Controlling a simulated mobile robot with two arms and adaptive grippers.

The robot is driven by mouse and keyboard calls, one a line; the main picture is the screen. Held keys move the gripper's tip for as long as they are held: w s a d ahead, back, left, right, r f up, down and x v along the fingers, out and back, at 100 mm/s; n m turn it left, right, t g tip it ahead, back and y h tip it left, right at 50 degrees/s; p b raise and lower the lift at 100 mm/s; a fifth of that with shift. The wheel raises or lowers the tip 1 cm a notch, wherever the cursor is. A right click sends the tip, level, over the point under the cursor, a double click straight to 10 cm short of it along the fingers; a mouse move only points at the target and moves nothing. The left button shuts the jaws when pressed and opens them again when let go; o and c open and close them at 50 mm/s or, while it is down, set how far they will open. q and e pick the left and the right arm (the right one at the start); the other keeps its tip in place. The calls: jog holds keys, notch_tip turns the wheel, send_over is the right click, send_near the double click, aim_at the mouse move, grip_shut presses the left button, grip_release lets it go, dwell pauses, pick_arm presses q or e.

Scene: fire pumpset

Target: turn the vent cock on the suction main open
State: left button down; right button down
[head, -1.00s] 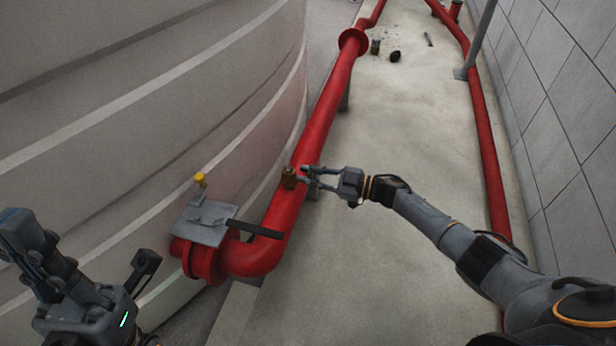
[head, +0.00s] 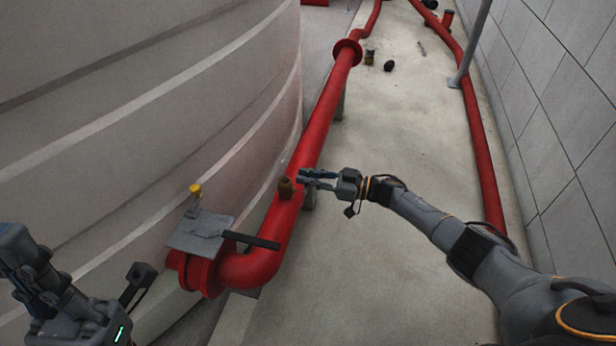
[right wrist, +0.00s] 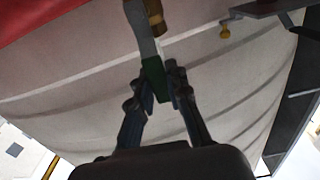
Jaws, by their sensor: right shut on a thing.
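The brass vent cock (head: 285,188) stands on top of the red suction main (head: 308,150) in the head view. Its brass body also shows at the top of the right wrist view (right wrist: 155,14), with a flat grey lever (right wrist: 143,35) beside it that ends in a green grip (right wrist: 155,79). My right gripper (head: 304,179) is just right of the cock, its fingers shut on the green grip. The right wrist view shows both fingertips (right wrist: 158,84) on either side of the grip. My left gripper (head: 80,262) is open and empty at the lower left, away from the pipe.
A grey plate (head: 201,232) with a dark bar (head: 251,240) and a yellow knob (head: 195,189) sits near the pipe's elbow. A large ribbed tank (head: 150,100) fills the left. The concrete floor (head: 400,150) to the right is mostly clear, with small items far back.

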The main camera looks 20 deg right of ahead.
jog(key=shift+w+d+r, duration=0.1)
jog(key=shift+r, duration=0.05)
jog(key=c, duration=1.3)
grip_release()
jog(key=shift+o, duration=0.2)
jog(key=v, duration=1.2)
